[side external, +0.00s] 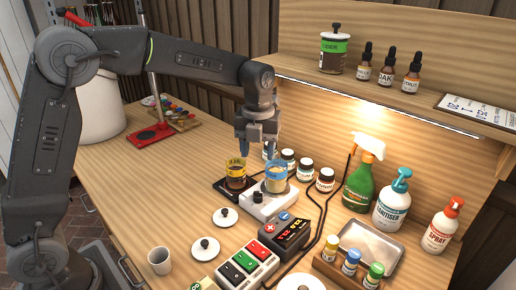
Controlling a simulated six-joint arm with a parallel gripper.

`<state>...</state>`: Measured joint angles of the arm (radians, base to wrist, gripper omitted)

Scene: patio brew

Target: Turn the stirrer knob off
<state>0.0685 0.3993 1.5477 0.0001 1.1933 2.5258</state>
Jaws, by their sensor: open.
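The white stirrer (262,208) stands on the wooden bench near the middle of the side external view. A small dark knob (257,197) shows on its front; which way it is turned is too small to tell. My gripper (257,148) is open and points down, above and behind the knob, between the stirrer's beaker and a second beaker of dark amber liquid (235,176). Its fingers look empty and apart from the knob.
The amber beaker stands on a black plate (222,188) left of the stirrer. Small jars (325,179) stand behind. A battery-like black box (285,231) and a switch box (247,266) are in front. Spray bottles (363,182) stand right.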

